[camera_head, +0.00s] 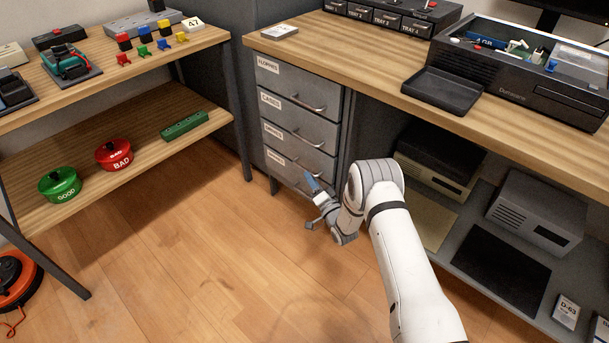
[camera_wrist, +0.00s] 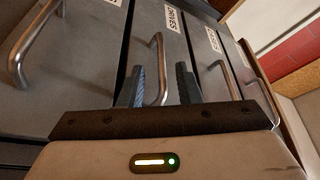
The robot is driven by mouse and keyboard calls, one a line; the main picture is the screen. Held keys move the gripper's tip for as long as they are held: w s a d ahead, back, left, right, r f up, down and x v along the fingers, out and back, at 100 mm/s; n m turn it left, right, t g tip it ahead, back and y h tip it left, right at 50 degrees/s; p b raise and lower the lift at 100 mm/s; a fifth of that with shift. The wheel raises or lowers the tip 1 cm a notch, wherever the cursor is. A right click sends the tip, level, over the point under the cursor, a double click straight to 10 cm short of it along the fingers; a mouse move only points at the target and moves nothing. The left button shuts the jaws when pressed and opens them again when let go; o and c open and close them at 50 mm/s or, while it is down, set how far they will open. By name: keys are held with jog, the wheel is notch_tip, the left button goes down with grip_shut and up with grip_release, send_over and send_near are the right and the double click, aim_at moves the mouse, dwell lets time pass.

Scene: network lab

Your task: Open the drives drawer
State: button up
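The drives drawer (camera_head: 296,147) is the third one down in a grey drawer unit under the desk, and it looks shut. Its label and metal handle (camera_wrist: 158,72) show in the wrist view. My gripper (camera_head: 313,203) is in front of the lower drawers. It is open and empty, with its two dark fingers (camera_wrist: 161,88) on either side of the drives handle in the wrist view. I cannot tell how deep the handle sits between them. In the head view the bottom drawer is partly hidden behind my gripper.
A wooden shelf (camera_head: 115,143) stands at left. A low shelf with grey machines (camera_head: 539,214) is at right. The floor (camera_head: 220,250) in front is clear.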

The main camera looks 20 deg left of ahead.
jog(key=shift+b+x, duration=0.5)
jog(key=shift+x, duration=1.55)
jog(key=shift+s+a, duration=0.15)
jog(key=shift+s, duration=0.05)
jog(key=shift+c, duration=0.5)
grip_shut()
jog(key=shift+d, duration=0.3)
jog(key=shift+a, duration=0.1)
